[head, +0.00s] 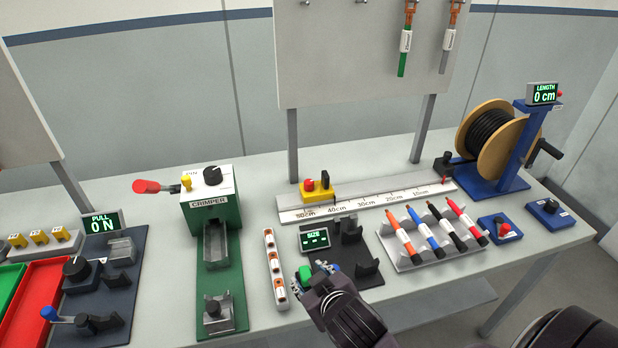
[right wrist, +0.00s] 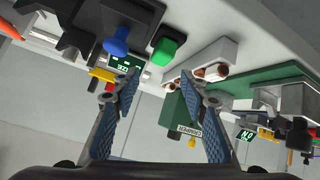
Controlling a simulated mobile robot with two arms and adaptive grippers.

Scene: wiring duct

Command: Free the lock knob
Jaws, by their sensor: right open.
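I cannot tell for sure which part is the lock knob. A yellow stop block (head: 318,192) with a red knob (head: 309,183) and an upright black part sits at the left end of the ruled rail (head: 375,198). A yellow block (right wrist: 102,74), likely the same one, shows beyond the left finger in the right wrist view. My right gripper (head: 312,280) is in front of the size gauge; in the right wrist view the gripper (right wrist: 160,88) is open, with nothing between its fingers. My left gripper is not in view.
The size gauge (head: 314,240) has a green button (head: 304,273) and a blue button (right wrist: 117,42) close to my right gripper. The crimper (head: 209,195) stands left. A marker rack (head: 405,261) and cable reel (head: 490,140) stand right.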

